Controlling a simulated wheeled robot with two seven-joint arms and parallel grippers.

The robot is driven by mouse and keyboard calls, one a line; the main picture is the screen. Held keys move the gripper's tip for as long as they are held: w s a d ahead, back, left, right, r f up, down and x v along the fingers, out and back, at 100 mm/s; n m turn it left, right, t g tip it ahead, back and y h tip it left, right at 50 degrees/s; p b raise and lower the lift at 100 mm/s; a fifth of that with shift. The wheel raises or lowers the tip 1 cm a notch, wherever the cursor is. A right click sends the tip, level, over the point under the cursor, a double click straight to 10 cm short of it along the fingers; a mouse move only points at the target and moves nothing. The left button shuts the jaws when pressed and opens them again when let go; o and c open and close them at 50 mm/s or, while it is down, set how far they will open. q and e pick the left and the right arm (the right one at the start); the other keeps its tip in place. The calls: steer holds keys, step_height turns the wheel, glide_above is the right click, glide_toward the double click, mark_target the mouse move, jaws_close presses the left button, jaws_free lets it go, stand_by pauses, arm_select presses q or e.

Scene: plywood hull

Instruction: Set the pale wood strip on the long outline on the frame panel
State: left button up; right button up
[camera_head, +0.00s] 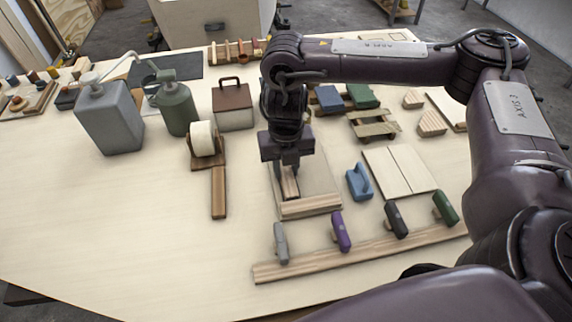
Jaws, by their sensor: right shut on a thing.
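My right gripper (289,166) points down over the frame panel (318,178), near its left side. It is shut on a narrow wood strip (290,186), which I take to be the pale wood strip. The strip shows below the fingers, lying lengthwise away from me, low over the panel. I cannot tell whether it touches the panel. The panel is a pale board with a wood bar along its front edge. The long outline cannot be made out; the gripper and strip cover part of the panel. My left gripper is not in view.
A blue clamp-like tool (359,182) stands just right of the panel, beside pale boards (400,170). A wooden rail (360,249) with several coloured handles lies in front. A tape dispenser (204,142) and brown strip (219,193) lie left. The left front table is clear.

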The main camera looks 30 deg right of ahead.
steer(key=o, duration=1.1)
steer(key=shift+c, duration=0.2)
steer(key=shift+r+p, duration=0.8)
steer(key=shift+r, duration=3.1)
